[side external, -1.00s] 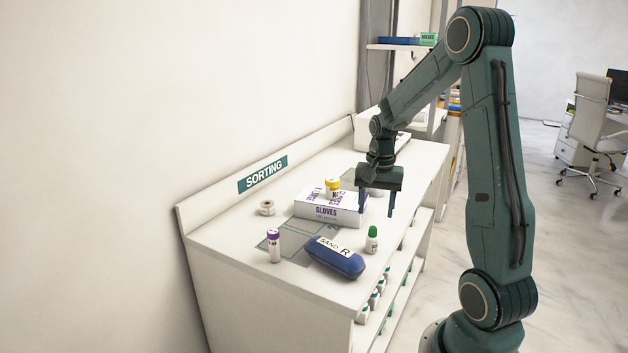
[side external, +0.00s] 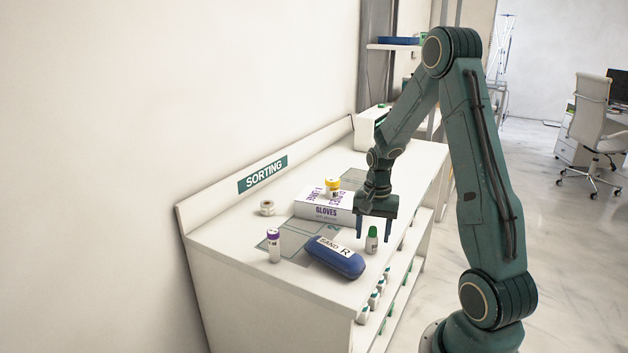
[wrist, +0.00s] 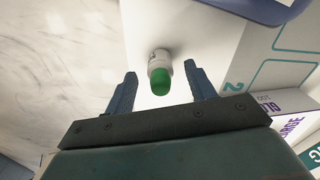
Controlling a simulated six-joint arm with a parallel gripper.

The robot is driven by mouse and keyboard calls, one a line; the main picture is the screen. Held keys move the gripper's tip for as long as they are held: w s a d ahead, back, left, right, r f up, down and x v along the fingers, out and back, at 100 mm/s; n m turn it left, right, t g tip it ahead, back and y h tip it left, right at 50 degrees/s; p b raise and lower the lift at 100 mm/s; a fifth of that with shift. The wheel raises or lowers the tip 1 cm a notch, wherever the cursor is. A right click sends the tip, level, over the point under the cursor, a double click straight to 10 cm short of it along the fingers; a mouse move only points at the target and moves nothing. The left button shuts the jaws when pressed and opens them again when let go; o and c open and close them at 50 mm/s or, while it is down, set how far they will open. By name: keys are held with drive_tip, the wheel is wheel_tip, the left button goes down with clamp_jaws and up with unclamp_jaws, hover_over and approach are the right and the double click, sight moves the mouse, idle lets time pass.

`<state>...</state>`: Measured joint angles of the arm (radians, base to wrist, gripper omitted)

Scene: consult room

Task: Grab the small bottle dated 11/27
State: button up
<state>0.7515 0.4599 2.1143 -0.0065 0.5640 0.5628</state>
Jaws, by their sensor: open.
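Three small bottles stand on the white counter area. A white bottle with a green cap (side external: 371,246) is at the right edge; a purple-capped one (side external: 274,247) stands further left; a yellow-capped one (side external: 333,187) stands on the gloves box. No date is readable on any of them. My gripper (side external: 373,238) is open, pointing down at the green-capped bottle. In the wrist view the green-capped bottle (wrist: 159,65) shows between the open fingers (wrist: 161,74), with gaps on both sides. It is not held, and its label is too small to read.
A roll of tape (side external: 267,208) lies near the back ledge. The counter (side external: 215,232) is bare at its left end.

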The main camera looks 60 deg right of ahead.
sight(372, 235)
drive_tip(key=shift+f, duration=1.55)
drive_tip(key=c, duration=1)
drive_tip(key=shift+r, duration=0.15)
drive_tip(key=shift+c, duration=0.2)
wheel_tip(372, 235, up, 20)
